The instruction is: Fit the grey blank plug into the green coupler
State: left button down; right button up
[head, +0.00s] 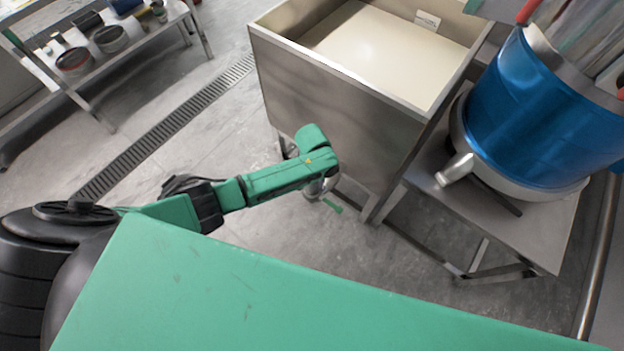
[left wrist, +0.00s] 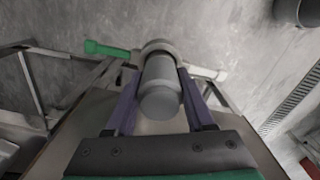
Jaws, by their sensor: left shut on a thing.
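My left gripper (left wrist: 160,80) is shut on a grey cylinder, which I take to be the grey blank plug (left wrist: 161,92); its dark purple fingers lie on both sides of it. At the plug's far end is a pale grey ring (left wrist: 158,47), with a green lever (left wrist: 106,49) out to the left and a whitish lever (left wrist: 207,72) to the right. I take these to be the green coupler. The plug and ring overlap in this view; I cannot tell whether they are joined. In the head view, the left gripper (head: 320,187) is below the tank's front, with the green lever (head: 333,206) beside it.
A steel tank (head: 345,95) on legs stands just behind the gripper. A blue drum-like machine (head: 545,115) with a metal spout stands on a steel table (head: 510,215) at right. A shelf with tins (head: 75,60) is at upper left. A grated floor drain (head: 160,130) crosses open floor.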

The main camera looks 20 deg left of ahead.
pick_arm(q)
jog(key=shift+f+b, duration=0.45)
jog(key=shift+f, duration=0.2)
jog(key=shift+c, duration=0.9)
grip_release()
notch_tip(320, 180, up, 15)
jog(key=p, duration=0.2)
jog(key=shift+f+p, duration=0.2)
jog(key=shift+p, duration=0.1)
